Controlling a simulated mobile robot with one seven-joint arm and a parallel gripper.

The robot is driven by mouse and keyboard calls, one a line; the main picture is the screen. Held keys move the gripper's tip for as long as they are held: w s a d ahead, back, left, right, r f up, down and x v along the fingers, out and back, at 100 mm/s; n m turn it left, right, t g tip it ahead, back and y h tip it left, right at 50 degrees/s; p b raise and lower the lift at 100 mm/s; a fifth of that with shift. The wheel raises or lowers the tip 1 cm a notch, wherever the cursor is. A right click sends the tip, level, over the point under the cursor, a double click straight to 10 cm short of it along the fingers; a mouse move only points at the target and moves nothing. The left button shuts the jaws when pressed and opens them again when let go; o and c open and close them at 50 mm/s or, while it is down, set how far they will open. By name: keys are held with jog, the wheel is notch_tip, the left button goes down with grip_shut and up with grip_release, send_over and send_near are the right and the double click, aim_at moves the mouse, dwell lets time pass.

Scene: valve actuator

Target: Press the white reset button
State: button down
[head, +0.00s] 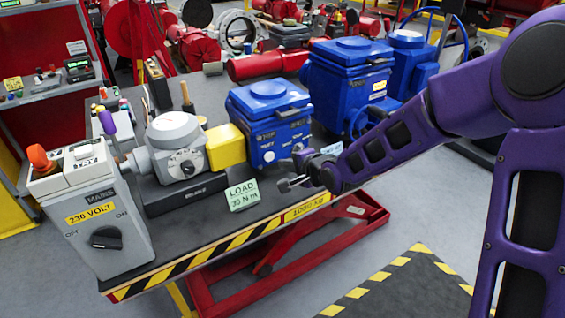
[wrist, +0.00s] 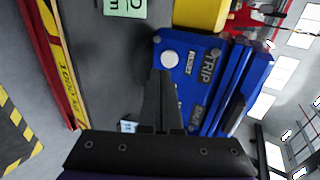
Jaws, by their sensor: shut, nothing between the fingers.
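The white reset button (wrist: 170,60) is a round white disc on the face of a blue box (wrist: 238,70), beside a small label that seems to read RESET. In the head view the blue box (head: 268,100) stands on the bench, and the button (head: 268,156) shows low on its front. My gripper (head: 287,184) is shut and empty, in front of the box and near its lower right. In the wrist view my gripper's fingertips (wrist: 161,74) appear just below the button in the picture. Whether they touch the box I cannot tell.
A green LOAD card (head: 242,195) stands near the bench's striped front edge. A yellow block (head: 225,147) and a grey actuator (head: 177,147) are left of the box. A grey control box (head: 100,215) stands at far left. Larger blue boxes (head: 347,85) stand behind.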

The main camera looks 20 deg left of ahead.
jog(key=p+v, duration=0.1)
jog(key=v, duration=0.7)
jog(key=shift+p, duration=0.4)
